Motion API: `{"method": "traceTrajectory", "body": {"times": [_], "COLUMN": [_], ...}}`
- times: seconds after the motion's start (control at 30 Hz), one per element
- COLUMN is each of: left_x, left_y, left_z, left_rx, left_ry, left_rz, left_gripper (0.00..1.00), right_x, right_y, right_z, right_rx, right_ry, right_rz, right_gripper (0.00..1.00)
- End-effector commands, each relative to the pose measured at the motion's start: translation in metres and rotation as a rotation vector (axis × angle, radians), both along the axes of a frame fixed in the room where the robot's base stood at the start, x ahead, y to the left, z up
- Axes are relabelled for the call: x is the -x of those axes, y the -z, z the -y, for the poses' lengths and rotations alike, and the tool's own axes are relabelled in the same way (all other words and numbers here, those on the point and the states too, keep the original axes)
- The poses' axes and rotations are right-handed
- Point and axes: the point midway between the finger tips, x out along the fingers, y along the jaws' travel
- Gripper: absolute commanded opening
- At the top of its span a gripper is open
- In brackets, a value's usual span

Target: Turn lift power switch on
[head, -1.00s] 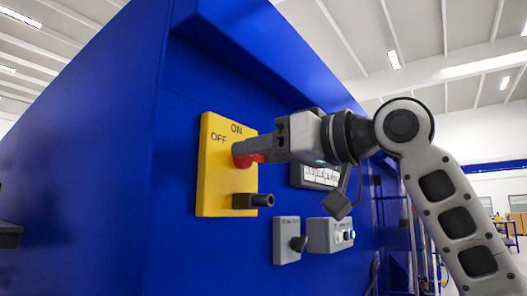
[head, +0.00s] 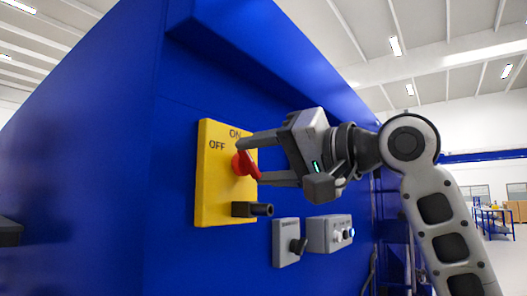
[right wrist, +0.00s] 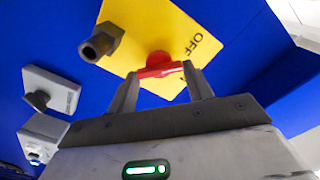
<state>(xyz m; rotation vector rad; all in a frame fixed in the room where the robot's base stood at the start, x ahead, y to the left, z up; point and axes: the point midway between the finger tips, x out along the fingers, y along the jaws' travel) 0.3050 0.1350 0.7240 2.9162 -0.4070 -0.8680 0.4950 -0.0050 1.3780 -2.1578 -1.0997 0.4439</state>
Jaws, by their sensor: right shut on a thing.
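The red rotary power switch (head: 243,165) sits on a yellow plate (head: 212,185) marked ON and OFF, on the blue machine's wall. Its handle is tilted, with its upper end near the ON label and its lower end down to the right. My right gripper (head: 250,162) is shut on the switch handle, one finger at its upper end and one at its lower end. In the right wrist view the red switch (right wrist: 158,66) lies between the two fingertips. My left gripper is not in view.
A black knob (head: 254,209) sticks out low on the yellow plate. Below right are a grey box with a black knob (head: 287,245) and a grey button box (head: 328,235). The blue machine wall (head: 100,180) fills the left. A blue ledge (head: 262,45) overhangs the panel.

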Motion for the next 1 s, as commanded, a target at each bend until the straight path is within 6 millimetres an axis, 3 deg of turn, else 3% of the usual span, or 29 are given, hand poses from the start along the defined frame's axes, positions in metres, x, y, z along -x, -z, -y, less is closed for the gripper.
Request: {"method": "traceTrajectory", "body": {"times": [0.6, 1.0], "left_x": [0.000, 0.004], "left_y": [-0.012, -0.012], "left_z": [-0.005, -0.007], "left_rx": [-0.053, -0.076], "left_ry": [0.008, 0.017], "left_rz": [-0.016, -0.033], "left_gripper": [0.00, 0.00], "right_x": [-0.001, -0.001], "right_y": [0.000, 0.002], "right_z": [0.000, 0.001], "right_rx": [-0.331, -0.456], "right_ry": [0.000, 0.001], "right_rz": [-0.459, -0.629], "right_gripper": [0.28, 0.28]}}
